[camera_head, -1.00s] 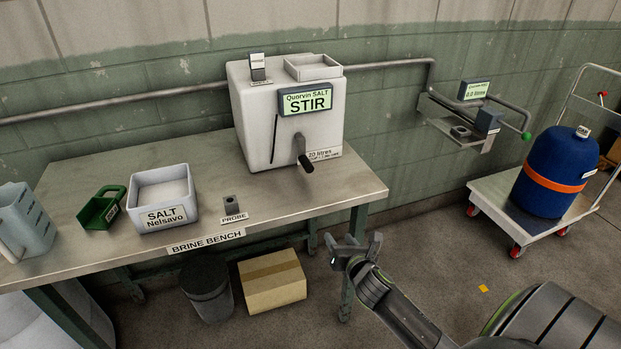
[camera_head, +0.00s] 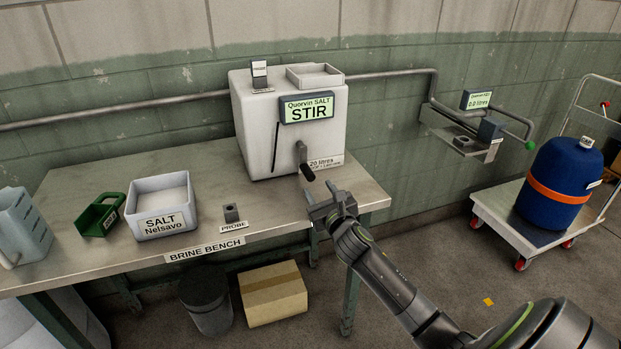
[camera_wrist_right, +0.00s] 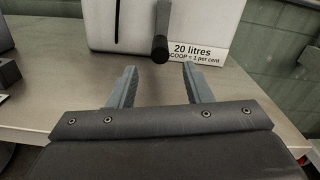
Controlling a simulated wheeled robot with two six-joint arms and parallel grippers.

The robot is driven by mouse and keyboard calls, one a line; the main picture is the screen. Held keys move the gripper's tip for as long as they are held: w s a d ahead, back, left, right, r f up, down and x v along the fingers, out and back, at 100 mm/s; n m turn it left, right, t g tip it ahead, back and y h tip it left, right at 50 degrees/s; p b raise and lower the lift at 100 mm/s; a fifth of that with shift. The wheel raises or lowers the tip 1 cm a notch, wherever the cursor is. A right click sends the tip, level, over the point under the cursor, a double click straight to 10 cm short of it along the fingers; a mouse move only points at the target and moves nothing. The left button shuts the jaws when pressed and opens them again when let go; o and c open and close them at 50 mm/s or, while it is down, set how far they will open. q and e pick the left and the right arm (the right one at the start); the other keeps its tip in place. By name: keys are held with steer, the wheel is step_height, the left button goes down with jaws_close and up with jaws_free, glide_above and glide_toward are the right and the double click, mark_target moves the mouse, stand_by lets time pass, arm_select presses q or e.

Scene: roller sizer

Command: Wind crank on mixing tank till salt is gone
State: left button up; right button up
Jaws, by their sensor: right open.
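The white mixing tank (camera_head: 258,130) stands at the back right of the bench, with a display (camera_head: 307,108) reading "Quorvin SALT STIR". Its crank (camera_head: 302,155) hangs on the front face, with a dark handle (camera_head: 308,173) at the lower end. The handle also shows in the right wrist view (camera_wrist_right: 160,49), ahead of and between the fingertips. My right gripper (camera_head: 318,196) is open and empty, just short of the handle and below it in the head view; it also shows in the right wrist view (camera_wrist_right: 158,80). My left gripper is out of view.
On the bench (camera_head: 110,171) are a salt tub (camera_head: 163,222), a green scoop (camera_head: 100,219), a probe holder (camera_head: 231,213) and a grey jug (camera_head: 22,228). A cart (camera_head: 497,217) with a blue drum (camera_head: 556,180) stands right. A cardboard box (camera_head: 273,300) and bin (camera_head: 207,310) sit below.

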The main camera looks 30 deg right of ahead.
mark_target(310, 178)
steer(key=x, duration=0.7)
steer(key=shift+w+b, duration=0.25)
steer(key=shift+b, duration=0.15)
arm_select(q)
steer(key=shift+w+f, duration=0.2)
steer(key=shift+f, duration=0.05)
arm_select(e)
steer(key=shift+c, duration=0.4)
steer(key=c, duration=0.9)
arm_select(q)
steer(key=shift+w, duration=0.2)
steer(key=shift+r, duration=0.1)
